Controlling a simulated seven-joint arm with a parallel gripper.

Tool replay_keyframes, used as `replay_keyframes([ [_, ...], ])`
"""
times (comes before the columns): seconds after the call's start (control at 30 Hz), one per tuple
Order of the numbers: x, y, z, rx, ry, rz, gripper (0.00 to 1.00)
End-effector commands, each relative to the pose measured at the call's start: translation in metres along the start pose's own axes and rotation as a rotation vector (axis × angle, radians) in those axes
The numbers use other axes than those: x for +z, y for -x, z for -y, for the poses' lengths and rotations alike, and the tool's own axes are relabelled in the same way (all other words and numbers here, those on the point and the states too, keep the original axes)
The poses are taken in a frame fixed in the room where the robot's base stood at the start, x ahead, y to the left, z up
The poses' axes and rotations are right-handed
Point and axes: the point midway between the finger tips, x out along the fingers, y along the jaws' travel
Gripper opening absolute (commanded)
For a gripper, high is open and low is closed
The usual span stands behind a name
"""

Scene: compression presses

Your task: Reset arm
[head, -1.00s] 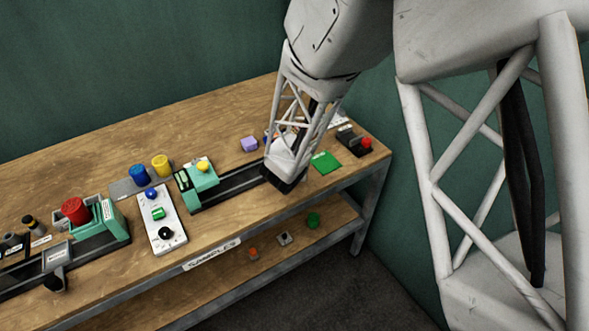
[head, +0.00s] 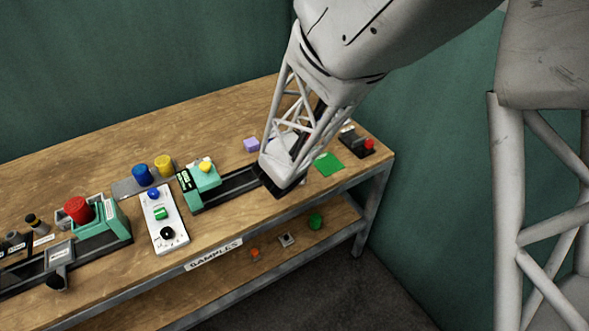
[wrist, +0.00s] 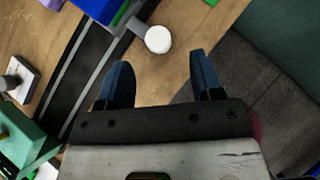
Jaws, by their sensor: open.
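My arm reaches down over the right part of the wooden workbench (head: 100,158) in the head view, and its wrist end hides what lies beneath it. In the wrist view, my gripper (wrist: 160,80) shows two blue fingers spread apart with nothing between them. A white round knob (wrist: 158,39) on a metal bar lies just beyond the fingertips, apart from them. A black rail (wrist: 85,65) with a light edge runs to the left of the fingers.
A teal press (head: 200,180) and a white control panel (head: 164,218) stand left of my arm. A red cylinder (head: 78,209) sits farther left. A purple block (head: 251,144), a green square (head: 328,163) and a red button (head: 369,144) are near my wrist. Small samples lie on the lower shelf (head: 330,222).

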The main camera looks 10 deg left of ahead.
Motion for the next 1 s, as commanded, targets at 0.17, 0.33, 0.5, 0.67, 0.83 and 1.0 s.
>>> replay_keyframes([
  [0.17,0.0,0.004,0.0,0.0,-0.001,0.0,0.6],
  [0.33,0.0,0.004,0.0,0.0,-0.001,0.0,0.6],
  [0.5,0.0,0.004,0.0,0.0,-0.001,0.0,0.6],
  [0.67,0.001,0.004,0.001,-0.002,-0.006,0.001,0.6],
  [0.83,0.012,0.01,0.015,-0.026,-0.075,0.01,0.6],
  [1.0,0.035,0.025,0.05,-0.092,-0.259,0.03,0.6],
])
